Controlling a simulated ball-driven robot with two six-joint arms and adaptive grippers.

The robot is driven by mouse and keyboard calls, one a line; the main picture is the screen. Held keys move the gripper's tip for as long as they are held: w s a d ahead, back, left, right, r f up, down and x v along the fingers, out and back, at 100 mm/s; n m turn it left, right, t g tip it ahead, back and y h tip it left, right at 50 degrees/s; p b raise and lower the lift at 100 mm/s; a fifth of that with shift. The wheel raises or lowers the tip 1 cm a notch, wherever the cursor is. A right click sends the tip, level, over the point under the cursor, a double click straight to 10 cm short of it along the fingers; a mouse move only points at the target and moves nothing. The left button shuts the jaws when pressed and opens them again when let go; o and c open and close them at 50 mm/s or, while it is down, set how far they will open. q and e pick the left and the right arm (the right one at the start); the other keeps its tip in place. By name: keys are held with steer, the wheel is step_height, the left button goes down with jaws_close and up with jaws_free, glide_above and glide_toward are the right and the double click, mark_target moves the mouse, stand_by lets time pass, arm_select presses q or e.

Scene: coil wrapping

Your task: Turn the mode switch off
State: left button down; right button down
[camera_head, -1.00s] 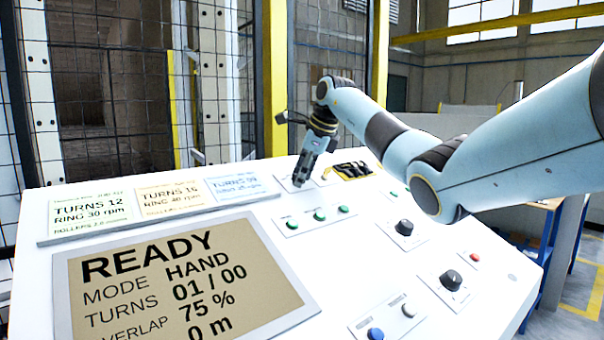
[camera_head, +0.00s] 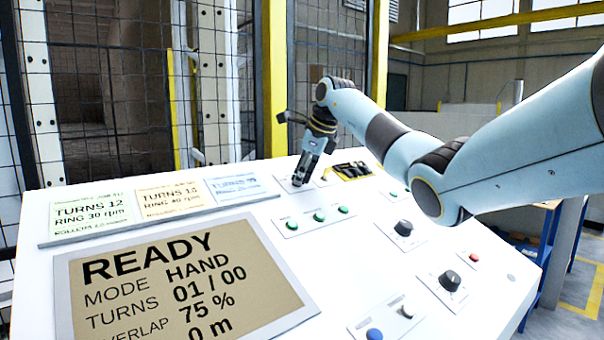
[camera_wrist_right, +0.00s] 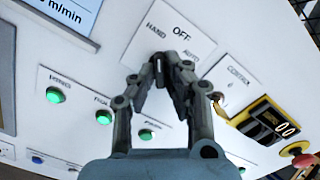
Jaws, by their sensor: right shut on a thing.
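The mode switch plate (camera_wrist_right: 143,40) is marked HAND, OFF and AUTO in the right wrist view. Its dark knob (camera_wrist_right: 160,66) is mostly hidden between my fingers, so its pointing direction is unclear. My right gripper (camera_wrist_right: 166,76) is shut on the knob. In the head view my right gripper (camera_head: 300,181) reaches down to the panel's back part, largely covering the switch. The display (camera_head: 180,285) reads READY and MODE HAND. My left gripper is not in view.
Green buttons (camera_head: 319,216) sit in front of the switch. A black and yellow device (camera_head: 352,171) and a red mushroom button (camera_wrist_right: 303,160) lie to its right. Recipe cards (camera_head: 165,203) lie to the left. More black knobs (camera_head: 403,228) are nearer on the right.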

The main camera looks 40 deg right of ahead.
steer(key=m+p, duration=0.1)
steer(key=m, duration=0.2)
steer(key=shift+a+m+h+p, duration=0.15)
steer(key=shift+m+h+p, duration=0.25)
steer(key=shift+m, duration=1.7)
steer(key=c, duration=1.4)
jaws_free()
steer(key=v, duration=1.2)
steer(key=shift+s, duration=0.1)
steer(key=shift+f, duration=0.1)
